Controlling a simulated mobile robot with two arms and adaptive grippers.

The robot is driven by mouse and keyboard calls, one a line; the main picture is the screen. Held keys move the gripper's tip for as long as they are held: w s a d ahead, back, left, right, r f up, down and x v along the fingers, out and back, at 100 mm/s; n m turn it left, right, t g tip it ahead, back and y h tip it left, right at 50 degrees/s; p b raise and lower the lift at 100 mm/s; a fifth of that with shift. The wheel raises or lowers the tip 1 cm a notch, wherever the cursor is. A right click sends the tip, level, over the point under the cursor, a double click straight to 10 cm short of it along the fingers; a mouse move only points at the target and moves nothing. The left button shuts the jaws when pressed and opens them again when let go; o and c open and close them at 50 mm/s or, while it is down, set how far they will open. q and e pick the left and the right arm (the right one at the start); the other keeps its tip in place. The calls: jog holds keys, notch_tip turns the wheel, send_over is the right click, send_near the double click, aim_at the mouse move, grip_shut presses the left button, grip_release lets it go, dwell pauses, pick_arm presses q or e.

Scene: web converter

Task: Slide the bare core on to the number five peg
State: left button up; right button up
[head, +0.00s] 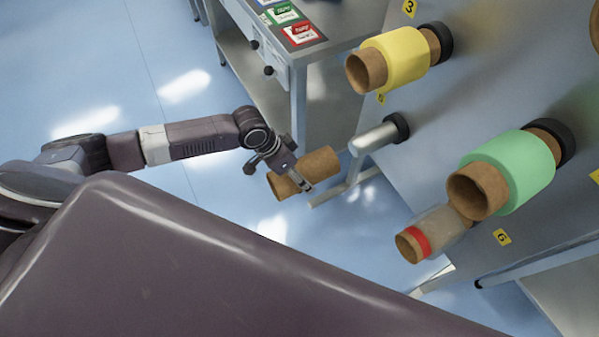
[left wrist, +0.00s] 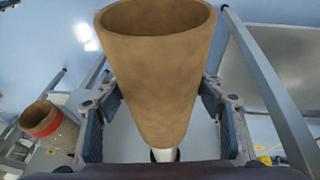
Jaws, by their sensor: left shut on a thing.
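The bare brown core (head: 321,163) is held by my left gripper (head: 291,178) in the head view. In the left wrist view the core (left wrist: 158,75) fills the middle, between the two fingers. The bare pale metal peg (head: 374,138) has a black collar at its base on the grey panel. The core's far end is close to the peg's free tip, with a small gap in the head view, and roughly in line. The peg also shows beyond the core's lower end in the wrist view (left wrist: 164,155). A yellow tag (head: 381,98) above the peg is partly hidden; its number is unreadable. My right gripper is out of view.
A yellow roll (head: 402,55) sits on a peg above the bare one. A green roll (head: 510,172) and a clear roll with a red band (head: 428,238) are to the right. A bench (head: 318,48) stands behind. Open floor lies around my left arm.

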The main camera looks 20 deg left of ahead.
aim_at(325, 162)
pick_arm(q)
jog(key=shift+s+r+p, duration=0.1)
jog(key=shift+r+p, duration=0.1)
jog(key=shift+p, duration=0.35)
jog(key=w+d, duration=0.1)
jog(key=w+d+b, duration=0.1)
jog(key=w, duration=0.1)
jog(key=shift+w+d+f, duration=0.15)
jog(key=shift+d+f, duration=0.05)
jog(key=shift+w+d, duration=0.5)
jog(key=shift+w, duration=0.1)
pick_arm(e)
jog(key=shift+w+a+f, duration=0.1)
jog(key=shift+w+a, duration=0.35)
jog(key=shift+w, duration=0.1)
pick_arm(q)
jog(key=shift+r, duration=0.1)
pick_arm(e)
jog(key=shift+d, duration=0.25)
pick_arm(q)
jog(key=shift+p, duration=0.8)
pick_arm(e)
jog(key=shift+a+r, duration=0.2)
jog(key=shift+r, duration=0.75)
pick_arm(q)
jog(key=shift+w, duration=0.1)
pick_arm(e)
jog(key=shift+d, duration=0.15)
